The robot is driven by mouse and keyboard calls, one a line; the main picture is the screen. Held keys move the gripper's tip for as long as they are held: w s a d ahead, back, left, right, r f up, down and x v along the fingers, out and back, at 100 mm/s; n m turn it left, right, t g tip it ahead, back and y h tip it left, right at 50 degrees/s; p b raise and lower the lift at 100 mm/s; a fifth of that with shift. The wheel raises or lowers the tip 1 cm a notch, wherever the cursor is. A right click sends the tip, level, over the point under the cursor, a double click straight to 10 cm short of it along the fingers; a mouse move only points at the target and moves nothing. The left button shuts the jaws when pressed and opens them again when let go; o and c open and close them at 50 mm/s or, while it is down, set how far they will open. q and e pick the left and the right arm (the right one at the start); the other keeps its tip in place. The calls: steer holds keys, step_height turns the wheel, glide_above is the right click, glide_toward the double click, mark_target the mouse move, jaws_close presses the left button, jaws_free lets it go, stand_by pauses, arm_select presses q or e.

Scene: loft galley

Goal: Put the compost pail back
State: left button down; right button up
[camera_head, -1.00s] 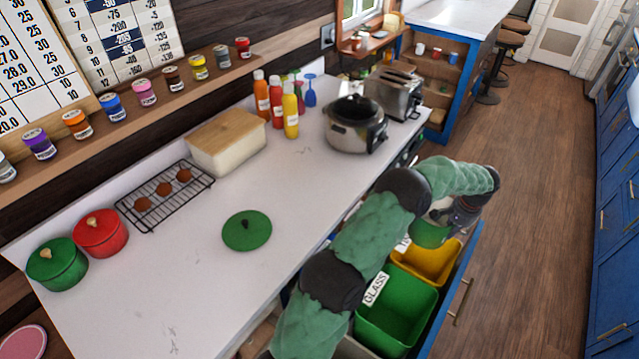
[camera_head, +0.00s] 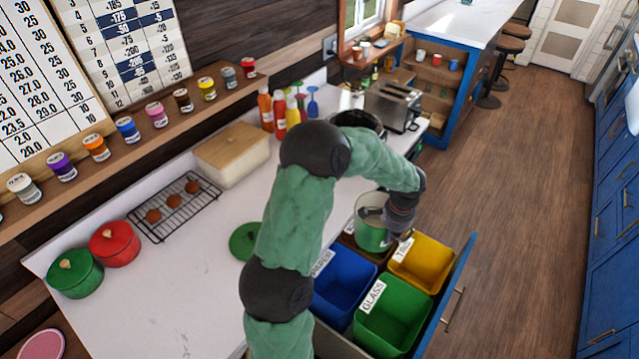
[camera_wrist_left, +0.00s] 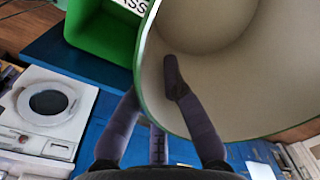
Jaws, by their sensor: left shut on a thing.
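The compost pail (camera_head: 371,238) is green outside and cream inside, with an open top. My left gripper (camera_head: 381,213) is shut on its rim and holds it upright at the counter's front edge, by the far end of the open drawer. In the left wrist view the pail's cream inside (camera_wrist_left: 215,85) fills the upper right, with one finger of the left gripper (camera_wrist_left: 152,92) inside the wall. A green lid (camera_head: 241,238) with a dark knob lies on the counter, partly hidden by my left arm. My right gripper is not in view.
The open drawer holds a blue bin (camera_head: 343,285), a green bin marked GLASS (camera_head: 397,318) and a yellow bin (camera_head: 424,262). A slow cooker (camera_head: 358,119), partly hidden by my arm, and a toaster (camera_head: 393,104) stand farther back.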

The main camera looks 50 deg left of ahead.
arm_select(q)
steer(key=s+a+r+m+p, duration=0.1)
steer(key=s+a+r+p, duration=0.4)
steer(key=a, duration=0.4)
steer(key=s+a+r+m+p, duration=0.2)
steer(key=s+a+r+p, duration=0.35)
steer(key=a, duration=0.35)
steer(key=w+a+f+p, duration=0.1)
steer(key=w+a+f, duration=0.1)
steer(key=a+f, duration=0.1)
steer(key=w+a+f+p, duration=0.2)
steer(key=w+a+f, duration=0.1)
steer(key=f, duration=0.3)
steer(key=w+a+f+p, duration=0.1)
steer(key=w+a+f, duration=0.2)
steer(key=a+f, duration=0.2)
steer(key=shift+a, duration=0.25)
steer(key=c, duration=1.8)
jaws_free()
steer(key=shift+d+f, duration=0.1)
steer(key=shift+f, duration=0.1)
steer(key=o, duration=0.4)
steer(key=shift+r, duration=0.1)
